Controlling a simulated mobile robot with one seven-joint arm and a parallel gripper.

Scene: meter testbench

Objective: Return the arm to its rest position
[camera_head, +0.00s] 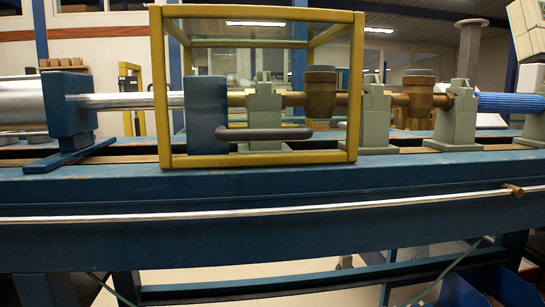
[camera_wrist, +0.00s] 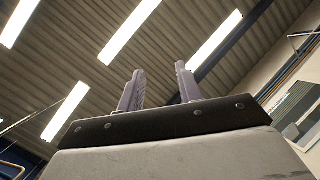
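My gripper (camera_wrist: 158,82) shows in the wrist view with its two grey fingers apart and nothing between them. It points up toward the ceiling. In the head view no gripper fingers show. A pale block-shaped part, which may belong to my arm, cuts into the top right corner there; I cannot tell for sure.
A blue testbench (camera_head: 250,190) spans the head view. On it stand a yellow-framed clear guard (camera_head: 355,90), a blue block (camera_head: 206,115), brass meters (camera_head: 320,95) and grey-green supports (camera_head: 458,120).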

